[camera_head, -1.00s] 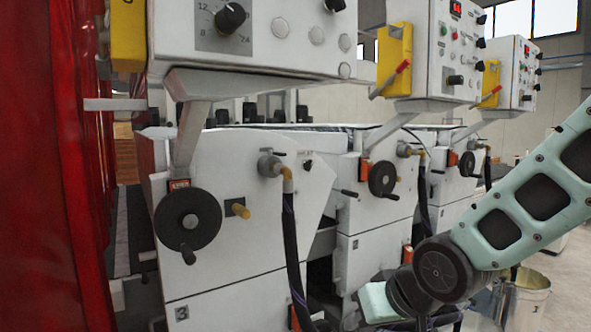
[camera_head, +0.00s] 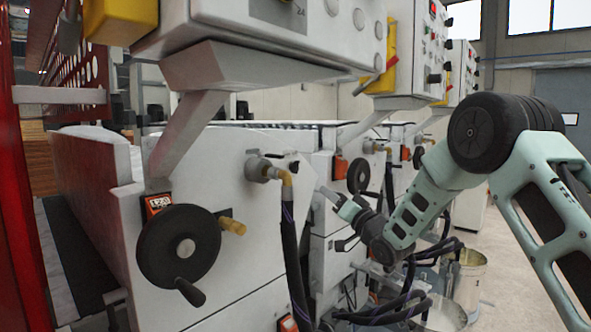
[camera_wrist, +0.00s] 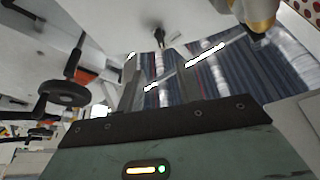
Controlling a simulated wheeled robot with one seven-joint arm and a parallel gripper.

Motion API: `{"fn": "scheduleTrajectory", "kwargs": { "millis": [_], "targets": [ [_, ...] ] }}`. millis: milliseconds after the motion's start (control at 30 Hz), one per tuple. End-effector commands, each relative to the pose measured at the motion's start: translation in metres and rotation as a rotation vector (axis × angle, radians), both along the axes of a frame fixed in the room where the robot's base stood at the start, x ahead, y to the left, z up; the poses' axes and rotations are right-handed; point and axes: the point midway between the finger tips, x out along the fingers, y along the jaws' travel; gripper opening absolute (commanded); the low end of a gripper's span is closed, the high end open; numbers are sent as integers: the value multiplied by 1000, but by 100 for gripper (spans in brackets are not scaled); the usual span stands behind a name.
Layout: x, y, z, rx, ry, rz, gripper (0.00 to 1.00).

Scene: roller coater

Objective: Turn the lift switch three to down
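The nearest machine unit, marked 3 a second ago, has a small dark switch (camera_head: 294,167) on its white side panel, right of the pipe fitting. I take this to be lift switch three; its setting is too small to read. In the wrist view a small dark knob (camera_wrist: 160,36) on a white panel, likely the same switch, shows beyond the fingertips. My gripper (camera_head: 328,192) is right of and below the switch, apart from it. In the wrist view its two fingers (camera_wrist: 158,70) stand apart with nothing between them.
A black handwheel (camera_head: 179,247) and a brass fitting with a dark hose (camera_head: 290,240) stick out left of my gripper. The control box (camera_head: 280,30) overhangs above. More units with handwheels (camera_head: 359,174) stand behind. Buckets (camera_head: 468,280) and hoses lie low right.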

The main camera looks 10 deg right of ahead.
Motion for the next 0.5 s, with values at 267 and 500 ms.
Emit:
{"fn": "scheduleTrajectory", "kwargs": {
  "millis": [267,500],
  "targets": [
    [49,24,23,-1,0,1,35],
    [89,42,38,-2,0,1,35]
  ]
}}
